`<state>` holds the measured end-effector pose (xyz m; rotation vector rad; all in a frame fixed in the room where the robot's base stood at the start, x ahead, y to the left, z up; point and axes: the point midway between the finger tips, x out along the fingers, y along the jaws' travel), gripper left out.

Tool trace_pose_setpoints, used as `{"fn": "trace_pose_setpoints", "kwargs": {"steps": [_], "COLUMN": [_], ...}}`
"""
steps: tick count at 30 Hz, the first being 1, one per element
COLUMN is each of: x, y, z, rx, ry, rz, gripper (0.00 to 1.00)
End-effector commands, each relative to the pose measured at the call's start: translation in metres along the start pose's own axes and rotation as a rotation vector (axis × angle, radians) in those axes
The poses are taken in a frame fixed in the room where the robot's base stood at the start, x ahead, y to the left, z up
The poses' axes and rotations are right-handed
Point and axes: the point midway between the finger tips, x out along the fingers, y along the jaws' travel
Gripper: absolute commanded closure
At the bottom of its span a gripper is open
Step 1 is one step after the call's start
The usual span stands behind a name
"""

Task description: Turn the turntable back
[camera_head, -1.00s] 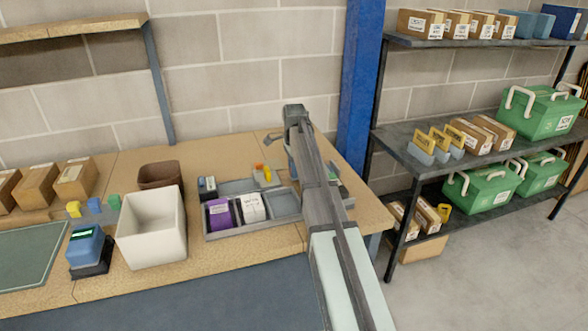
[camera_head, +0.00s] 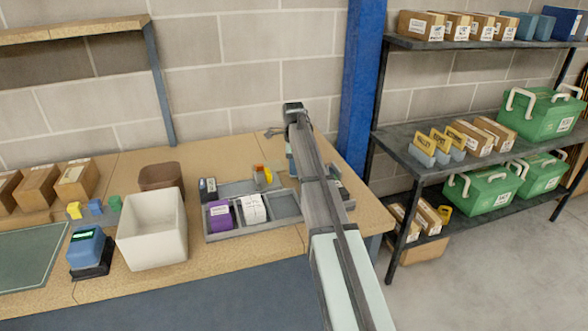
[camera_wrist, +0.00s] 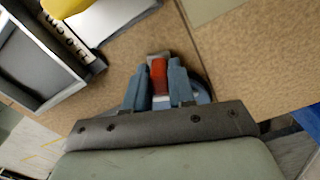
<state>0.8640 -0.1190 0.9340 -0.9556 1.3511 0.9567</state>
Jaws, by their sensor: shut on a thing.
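In the wrist view my gripper (camera_wrist: 160,78) is shut on a small red block (camera_wrist: 159,75), with one blue finger on each side. A rounded blue-grey edge (camera_wrist: 204,92) shows beside and below the fingers; most of it is hidden, and I cannot tell if it is the turntable. In the head view my arm hides the gripper and the red block. A grey compartment tray (camera_head: 222,233) lies just left of the arm and holds a purple box (camera_head: 219,215) and a white box (camera_head: 252,209). A grey tray wall also shows in the wrist view (camera_wrist: 57,94).
A white bin (camera_head: 152,235), a brown bin (camera_head: 160,177) and a blue device (camera_head: 87,248) stand farther left on the bench. A blue post (camera_head: 359,90) rises just right of the arm. A metal rack (camera_head: 405,154) with green boxes stands at the right.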

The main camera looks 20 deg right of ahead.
Motion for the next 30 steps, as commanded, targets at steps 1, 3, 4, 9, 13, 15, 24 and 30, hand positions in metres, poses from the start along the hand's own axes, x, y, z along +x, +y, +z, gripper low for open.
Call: {"fn": "trace_pose_setpoints", "kwargs": {"steps": [1,3,4,9,13,15,24,30], "x": [-0.001,-0.001,-0.001,-0.001,-0.001,-0.001,-0.001,-0.001], "y": [-0.007,-0.012,-0.015,-0.029,-0.038,-0.043,-0.063,-0.072], "z": [0.000,-0.001,-0.001,-0.004,-0.008,-0.011,-0.025,-0.037], "rx": [0.046,0.113,0.141,0.303,0.427,0.493,0.778,0.953], "ry": [0.001,0.001,0.001,0.001,0.001,0.000,0.000,0.000], "rz": [0.000,0.000,0.000,-0.001,-0.001,-0.001,-0.002,-0.002], "gripper": [1.00,1.00,1.00,1.00,1.00,1.00,1.00,1.00]}}
